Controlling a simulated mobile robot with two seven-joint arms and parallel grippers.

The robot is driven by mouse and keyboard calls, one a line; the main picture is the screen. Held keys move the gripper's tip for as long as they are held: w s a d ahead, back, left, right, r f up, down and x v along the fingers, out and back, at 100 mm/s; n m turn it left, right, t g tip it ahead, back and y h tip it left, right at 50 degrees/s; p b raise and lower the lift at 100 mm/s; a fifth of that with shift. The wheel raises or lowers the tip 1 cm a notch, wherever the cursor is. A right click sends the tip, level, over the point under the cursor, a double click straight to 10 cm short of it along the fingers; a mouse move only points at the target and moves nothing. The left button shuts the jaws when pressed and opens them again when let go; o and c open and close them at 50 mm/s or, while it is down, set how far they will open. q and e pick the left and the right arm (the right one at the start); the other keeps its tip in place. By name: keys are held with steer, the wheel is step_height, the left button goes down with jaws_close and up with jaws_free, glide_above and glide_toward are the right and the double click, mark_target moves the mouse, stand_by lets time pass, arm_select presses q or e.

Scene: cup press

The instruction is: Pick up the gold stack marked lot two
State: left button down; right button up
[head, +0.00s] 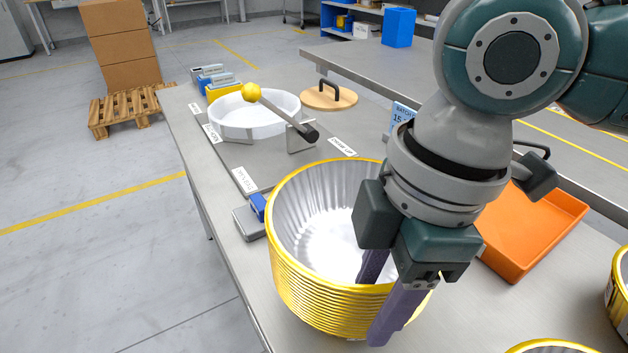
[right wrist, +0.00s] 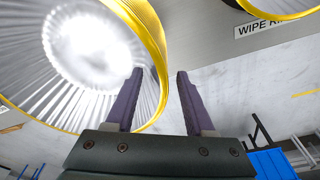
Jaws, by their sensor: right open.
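A large gold-rimmed stack of ribbed foil cups (head: 300,285) stands on the steel table in the middle of the head view, its silvery inside facing up. I cannot read a lot mark on it. My right gripper (head: 373,310) is open and empty at its near right wall. One finger is inside the mouth and the other is outside, with the wall between them. In the right wrist view the gold rim (right wrist: 152,40) passes by the left finger of the gripper (right wrist: 158,75). Contact cannot be told. My left gripper is not in view.
Two more gold stacks show partly, at the right edge (head: 620,290) and at the bottom (head: 550,347). An orange tray (head: 530,235) lies to the right. Behind stand a press with a white ring (head: 240,118) and yellow-knobbed lever (head: 270,105), and a wooden lid (head: 328,98).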

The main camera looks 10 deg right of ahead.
jaws_close()
stand_by(0.3)
stand_by(1.1)
